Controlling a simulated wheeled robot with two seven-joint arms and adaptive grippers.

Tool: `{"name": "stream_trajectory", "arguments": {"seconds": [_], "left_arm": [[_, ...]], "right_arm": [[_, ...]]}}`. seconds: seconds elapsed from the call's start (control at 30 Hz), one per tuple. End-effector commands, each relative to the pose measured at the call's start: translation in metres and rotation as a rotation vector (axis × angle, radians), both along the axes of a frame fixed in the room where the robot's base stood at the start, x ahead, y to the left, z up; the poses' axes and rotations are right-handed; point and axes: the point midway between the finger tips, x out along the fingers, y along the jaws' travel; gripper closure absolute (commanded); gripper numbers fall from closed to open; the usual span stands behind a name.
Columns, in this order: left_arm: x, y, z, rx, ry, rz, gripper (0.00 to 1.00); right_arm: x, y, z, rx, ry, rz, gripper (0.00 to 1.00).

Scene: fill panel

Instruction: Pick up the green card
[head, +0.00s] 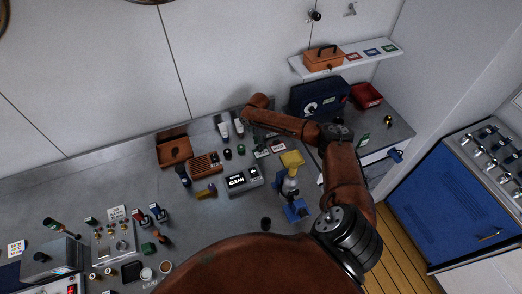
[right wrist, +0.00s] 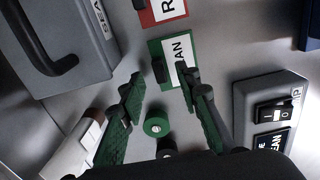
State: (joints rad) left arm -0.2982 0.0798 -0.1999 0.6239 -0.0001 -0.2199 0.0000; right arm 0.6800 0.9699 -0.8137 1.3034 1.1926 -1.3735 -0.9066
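The green card (right wrist: 172,48), with a white label whose visible letters read "AN", shows at the top middle of the right wrist view. In the head view the green card (head: 262,153) is small, just left of a red card. My right gripper (right wrist: 158,78) is open and empty, its two green-padded fingers apart at the card's near edge. The right fingertip overlaps the card in the picture and hides part of it; I cannot tell whether it touches. In the head view my right arm reaches over the counter, and the gripper is hard to make out. My left gripper is not in view.
A red card (right wrist: 162,10) lies beyond the green one. A grey box with a handle (right wrist: 60,45) is at left, a switch unit (right wrist: 268,105) at right. A green-topped cylinder (right wrist: 157,126) and white tube (right wrist: 75,148) stand near the fingers. A yellow-and-blue device (head: 292,185) stands nearby.

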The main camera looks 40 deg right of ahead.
Motion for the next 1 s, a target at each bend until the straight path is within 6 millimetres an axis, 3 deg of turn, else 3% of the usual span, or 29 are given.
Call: {"name": "stream_trajectory", "arguments": {"seconds": [0.1, 0.33, 0.77, 1.0], "left_arm": [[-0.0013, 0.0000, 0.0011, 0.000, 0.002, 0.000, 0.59], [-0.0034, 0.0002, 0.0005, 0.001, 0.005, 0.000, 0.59], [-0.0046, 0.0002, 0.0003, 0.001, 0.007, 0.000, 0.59], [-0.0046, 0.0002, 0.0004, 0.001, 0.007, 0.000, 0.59]], "right_arm": [[-0.0007, 0.0002, -0.0099, 0.000, 0.001, 0.000, 0.70], [-0.0010, -0.0005, -0.0118, 0.000, 0.000, 0.000, 0.70], [-0.0012, -0.0008, -0.0114, 0.000, 0.000, -0.001, 0.98], [-0.0011, -0.0009, -0.0113, 0.000, 0.000, -0.001, 1.00]]}}
